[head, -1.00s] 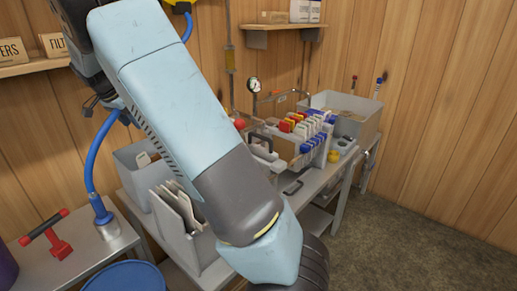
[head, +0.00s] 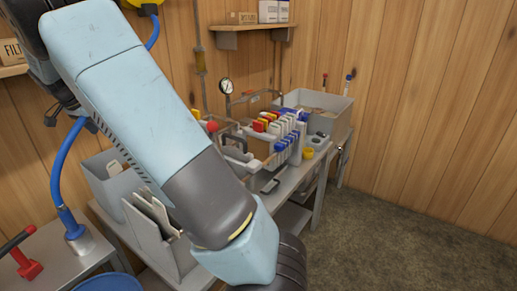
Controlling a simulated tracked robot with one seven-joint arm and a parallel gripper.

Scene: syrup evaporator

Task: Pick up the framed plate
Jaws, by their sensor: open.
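I cannot tell for certain which item is the framed plate. A row of upright white plates (head: 285,133) with red, yellow, white and blue tabs sits in the press on the grey bench. Several pale flat plates (head: 151,209) stand tilted in an open grey bin (head: 163,247) at the bench's near end, partly hidden by my arm. My arm crosses the picture from the upper left to the bottom middle, in front of the bench. My gripper is outside the picture, below its lower edge.
A grey tub (head: 321,107) stands at the bench's far end. Another grey bin (head: 103,176) is on the left. A metal side table (head: 47,250) holds a red-handled tool (head: 27,264) and the end of a blue hose. The floor (head: 400,240) at right is clear.

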